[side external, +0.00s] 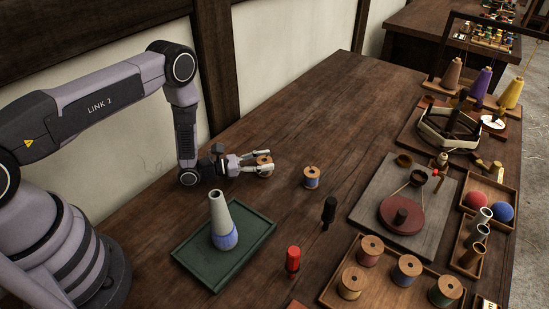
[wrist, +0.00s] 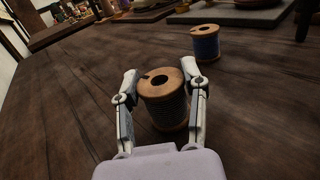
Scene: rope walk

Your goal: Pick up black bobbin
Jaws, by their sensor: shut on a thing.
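The black bobbin (wrist: 167,106) is a wooden spool wound with dark thread, upright between my gripper's fingers in the wrist view. My gripper (wrist: 161,80) is shut on it, one finger on each side. In the side external view my gripper (side external: 262,164) is low over the table, left of the blue bobbin, and the held bobbin (side external: 264,159) is partly hidden by the fingers. I cannot tell whether it touches the table. A blue bobbin (side external: 311,179) stands to the right; it also shows in the wrist view (wrist: 205,44).
A black peg (side external: 329,211) and a red peg (side external: 293,262) stand nearby. A wooden tray (side external: 333,298) holds several bobbins. The table behind the blue bobbin is clear.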

